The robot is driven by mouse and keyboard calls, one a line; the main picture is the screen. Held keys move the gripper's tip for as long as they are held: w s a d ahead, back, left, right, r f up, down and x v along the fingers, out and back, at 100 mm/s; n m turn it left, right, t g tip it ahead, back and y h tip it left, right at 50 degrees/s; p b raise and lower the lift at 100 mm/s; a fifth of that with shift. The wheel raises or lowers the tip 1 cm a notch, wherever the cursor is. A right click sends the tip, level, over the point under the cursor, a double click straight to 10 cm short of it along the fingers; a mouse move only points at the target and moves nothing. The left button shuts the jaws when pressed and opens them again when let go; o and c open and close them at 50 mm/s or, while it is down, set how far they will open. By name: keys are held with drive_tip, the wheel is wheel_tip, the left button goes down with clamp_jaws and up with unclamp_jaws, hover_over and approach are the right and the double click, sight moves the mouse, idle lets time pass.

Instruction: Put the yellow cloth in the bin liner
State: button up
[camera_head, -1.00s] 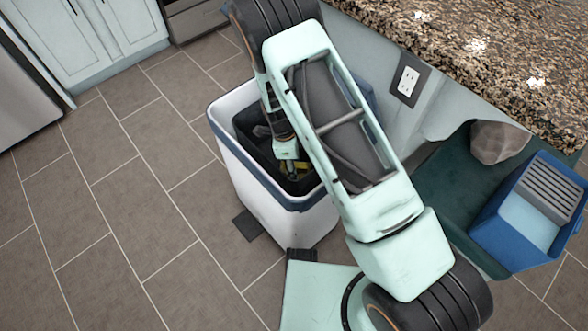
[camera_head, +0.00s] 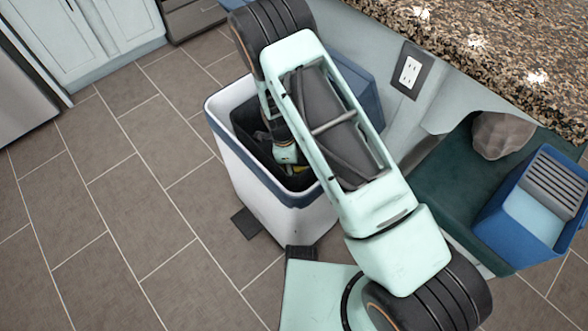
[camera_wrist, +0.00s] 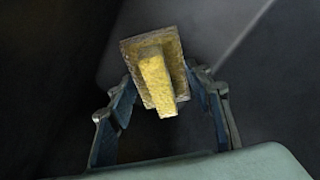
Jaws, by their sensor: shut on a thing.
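The yellow cloth (camera_wrist: 157,78) is between the two fingers of my gripper (camera_wrist: 158,95) in the wrist view, and the fingers are shut on it. In the head view a small bit of yellow (camera_head: 299,170) shows below my gripper (camera_head: 286,155), inside the bin. The dark bin liner (camera_head: 247,125) lines the white bin (camera_head: 265,190) with a blue rim. My gripper reaches down into the liner's mouth. My arm hides part of the bin's opening. In the wrist view dark liner walls surround the cloth. I cannot tell if the cloth touches the liner.
A speckled stone counter (camera_head: 480,50) stands at the upper right, with a wall outlet (camera_head: 410,71) below it. A blue crate (camera_head: 530,215) and a grey-brown lump (camera_head: 500,135) rest on a dark green surface (camera_head: 445,185) at right. The tiled floor at left is clear.

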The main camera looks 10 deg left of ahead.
drive_tip(key=o, duration=1.3)
drive_tip(key=shift+c, duration=0.2)
drive_tip(key=shift+r+p, duration=0.6)
wheel_tip(320, 180, up, 12)
drive_tip(key=a+p, duration=0.1)
drive_tip(key=p, duration=0.2)
drive_tip(key=shift+a, duration=0.4)
